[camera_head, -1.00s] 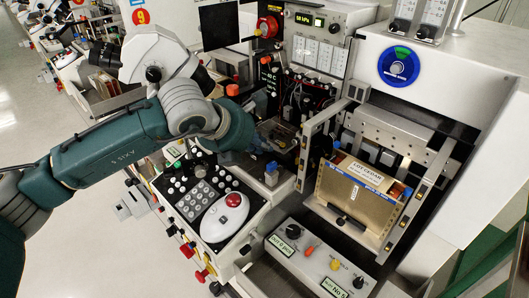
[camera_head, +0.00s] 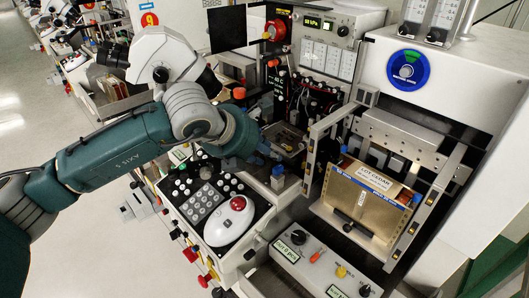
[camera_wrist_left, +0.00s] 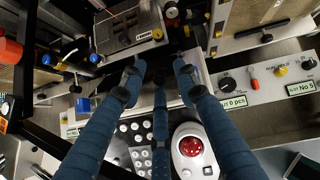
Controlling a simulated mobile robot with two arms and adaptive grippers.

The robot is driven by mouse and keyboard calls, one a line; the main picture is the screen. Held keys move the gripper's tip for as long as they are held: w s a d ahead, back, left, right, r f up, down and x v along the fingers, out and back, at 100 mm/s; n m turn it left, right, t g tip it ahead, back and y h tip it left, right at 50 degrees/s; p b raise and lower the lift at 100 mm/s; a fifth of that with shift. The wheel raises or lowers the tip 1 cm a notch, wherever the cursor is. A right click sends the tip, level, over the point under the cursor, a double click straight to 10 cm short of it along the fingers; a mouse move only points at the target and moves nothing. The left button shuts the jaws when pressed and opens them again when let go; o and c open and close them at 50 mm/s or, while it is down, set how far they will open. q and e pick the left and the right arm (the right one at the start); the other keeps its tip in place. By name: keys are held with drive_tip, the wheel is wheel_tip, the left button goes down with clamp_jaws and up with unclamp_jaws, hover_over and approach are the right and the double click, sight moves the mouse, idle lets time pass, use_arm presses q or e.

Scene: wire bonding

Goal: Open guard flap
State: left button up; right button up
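My left gripper (camera_head: 262,146) reaches in from the left over the machine's work area in the head view. In the left wrist view its teal fingers (camera_wrist_left: 160,78) are spread apart with nothing between them. A metal work stage (camera_wrist_left: 130,28) lies just beyond the fingertips; it also shows beside the gripper in the head view (camera_head: 287,138). I cannot pick out the guard flap with certainty. The gripper hides part of the area around the stage, and I cannot tell whether a finger touches anything. My right gripper is not in view.
A keypad panel with a red-topped white device (camera_head: 238,204) lies below my left gripper. A box labelled LOT CEDAR (camera_head: 366,197) sits in a metal frame to the right. A control box (camera_head: 316,262) with knobs stands in front. Microscope eyepieces (camera_head: 165,60) are behind my arm.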

use_arm(q)
drive_tip(key=v, duration=1.2)
